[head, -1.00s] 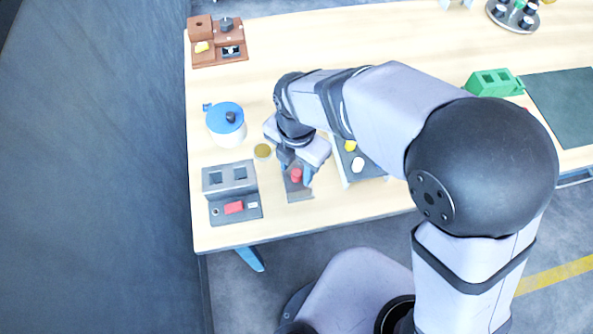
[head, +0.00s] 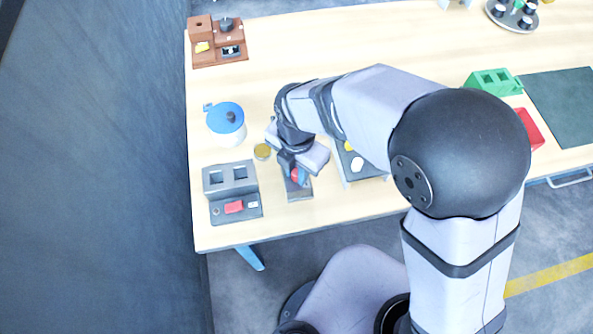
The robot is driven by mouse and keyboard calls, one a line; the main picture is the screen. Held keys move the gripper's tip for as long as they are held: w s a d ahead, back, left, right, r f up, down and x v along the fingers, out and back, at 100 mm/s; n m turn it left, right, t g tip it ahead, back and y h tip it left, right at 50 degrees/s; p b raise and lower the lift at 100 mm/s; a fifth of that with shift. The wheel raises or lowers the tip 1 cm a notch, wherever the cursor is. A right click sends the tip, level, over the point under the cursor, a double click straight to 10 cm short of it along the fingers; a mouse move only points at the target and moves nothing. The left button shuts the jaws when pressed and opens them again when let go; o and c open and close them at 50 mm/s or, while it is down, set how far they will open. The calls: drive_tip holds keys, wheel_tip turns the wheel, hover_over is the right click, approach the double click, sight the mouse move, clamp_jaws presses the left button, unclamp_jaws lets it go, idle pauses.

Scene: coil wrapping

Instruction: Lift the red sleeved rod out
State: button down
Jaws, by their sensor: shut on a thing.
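The red sleeved rod (head: 295,174) shows as a small red piece between the fingers of my gripper (head: 297,179). My gripper points down and is shut on it, over a small dark grey block or plate (head: 299,194) near the table's front edge. The lower part of the rod is hidden, so I cannot tell whether it still sits in the dark base or is clear of it.
A grey stepped fixture (head: 232,184) with a red piece stands to the left. A small brass disc (head: 262,151) and a blue-lidded white pot (head: 226,119) stand behind it. A rack with yellow and white pieces (head: 357,164) stands close on the right, partly behind my arm.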

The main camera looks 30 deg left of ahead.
wheel_tip(320, 180, up, 10)
drive_tip(key=shift+b, duration=1.2)
